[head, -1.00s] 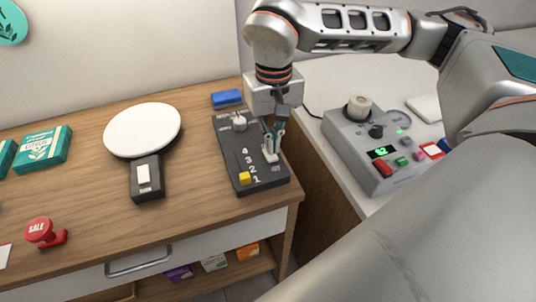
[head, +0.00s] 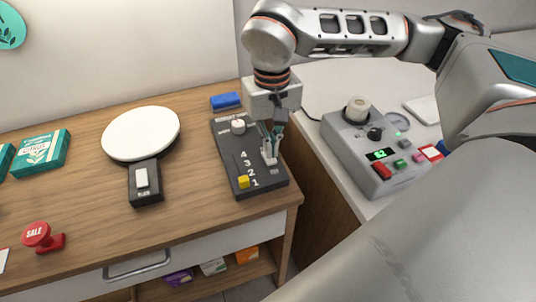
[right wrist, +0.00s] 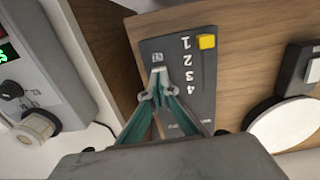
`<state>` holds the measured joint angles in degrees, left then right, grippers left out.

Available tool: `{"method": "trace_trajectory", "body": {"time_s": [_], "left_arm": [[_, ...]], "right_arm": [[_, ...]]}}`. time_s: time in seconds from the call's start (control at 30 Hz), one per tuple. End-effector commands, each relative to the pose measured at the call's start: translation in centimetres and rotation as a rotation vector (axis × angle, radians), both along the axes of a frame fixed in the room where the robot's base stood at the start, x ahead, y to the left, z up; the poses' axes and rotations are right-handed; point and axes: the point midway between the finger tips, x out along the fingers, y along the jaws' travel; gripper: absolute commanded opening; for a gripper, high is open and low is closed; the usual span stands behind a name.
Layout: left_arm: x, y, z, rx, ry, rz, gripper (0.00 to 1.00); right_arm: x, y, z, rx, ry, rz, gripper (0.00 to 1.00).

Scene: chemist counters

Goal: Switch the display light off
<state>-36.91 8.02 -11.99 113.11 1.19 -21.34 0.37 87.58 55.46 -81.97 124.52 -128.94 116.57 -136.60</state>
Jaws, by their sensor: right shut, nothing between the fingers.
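A dark control panel (head: 229,160) lies on the wooden counter, with a yellow slider (head: 243,182) beside the numbers 1 to 4 and a pale round knob (head: 238,126) at its far end. My right gripper (head: 268,156) is shut and empty, pointing down over the panel's right side. The fingers hide part of the panel. My left gripper is not in view.
A round white plate-like device (head: 141,132) with a dark switch box (head: 146,183) stands left of the panel. A blue block (head: 226,101) lies behind it. A grey instrument (head: 350,146) with buttons stands on the right counter, across a gap. A red stamp (head: 38,236) is far left.

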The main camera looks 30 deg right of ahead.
Motion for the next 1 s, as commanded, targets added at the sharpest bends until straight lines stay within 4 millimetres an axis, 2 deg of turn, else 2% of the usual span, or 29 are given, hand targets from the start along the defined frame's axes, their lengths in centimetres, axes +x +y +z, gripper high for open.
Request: {"method": "trace_trajectory", "body": {"time_s": [1.0], "left_arm": [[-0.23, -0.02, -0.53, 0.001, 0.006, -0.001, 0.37]], "right_arm": [[-0.01, -0.02, -0.78, -0.001, 0.0, 0.0, 0.0]]}}
